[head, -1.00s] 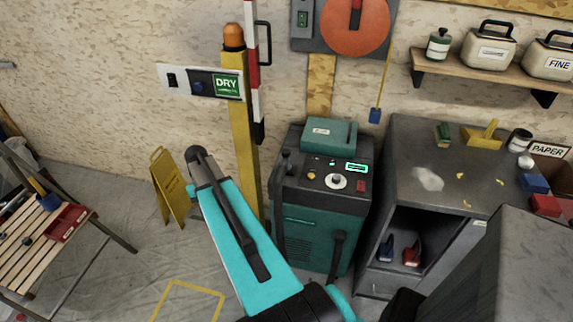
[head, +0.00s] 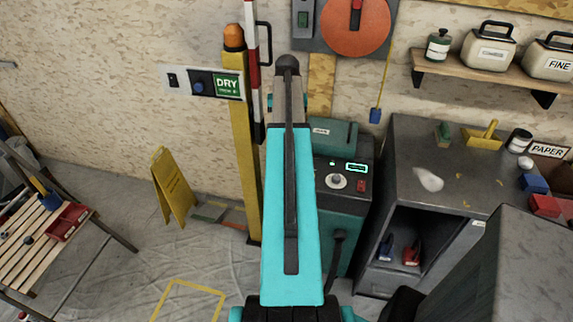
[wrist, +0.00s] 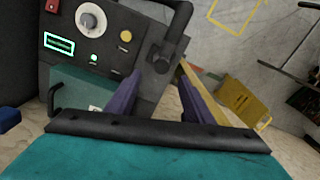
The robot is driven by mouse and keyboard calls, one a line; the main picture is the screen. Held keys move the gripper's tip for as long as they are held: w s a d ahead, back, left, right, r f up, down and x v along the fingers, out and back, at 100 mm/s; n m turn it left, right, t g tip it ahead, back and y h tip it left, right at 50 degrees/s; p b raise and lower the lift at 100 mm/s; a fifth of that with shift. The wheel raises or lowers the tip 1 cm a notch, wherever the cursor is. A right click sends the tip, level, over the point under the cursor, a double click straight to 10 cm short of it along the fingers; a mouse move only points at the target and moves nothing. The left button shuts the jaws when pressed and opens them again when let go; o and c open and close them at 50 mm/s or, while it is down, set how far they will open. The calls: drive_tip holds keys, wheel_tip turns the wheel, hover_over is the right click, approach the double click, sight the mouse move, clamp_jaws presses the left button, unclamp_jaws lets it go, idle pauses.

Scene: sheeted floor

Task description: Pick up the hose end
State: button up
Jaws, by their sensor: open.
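My gripper (wrist: 160,80) shows in the wrist view as two purple fingers, spread apart with nothing between them. It faces the control panel of a dark and teal machine (wrist: 80,45). A thick black bent tube (wrist: 182,18) runs down beside the panel to a dark rounded end just beyond the fingertips; I cannot tell whether this is the hose end. In the head view, my raised arm covers the left part of the machine (head: 345,215) and hides the gripper.
A yellow post (head: 242,150) and a yellow floor sign (head: 174,187) stand left of the machine. A grey cabinet (head: 405,150) stands close on its right. A slatted bench (head: 35,245) is at far left. The floor between bench and machine is mostly clear.

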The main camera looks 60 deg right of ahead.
idle(0.4)
drive_tip(key=shift+f+p, duration=1)
drive_tip(key=shift+f, duration=3.25)
drive_tip(key=shift+f, duration=0.15)
drive_tip(key=shift+w+a+f+p, duration=0.1)
drive_tip(key=shift+a+f+p, duration=0.1)
drive_tip(key=shift+f+p, duration=0.85)
drive_tip(key=shift+f, duration=1.45)
clamp_jaws()
drive_tip(key=shift+r, duration=0.2)
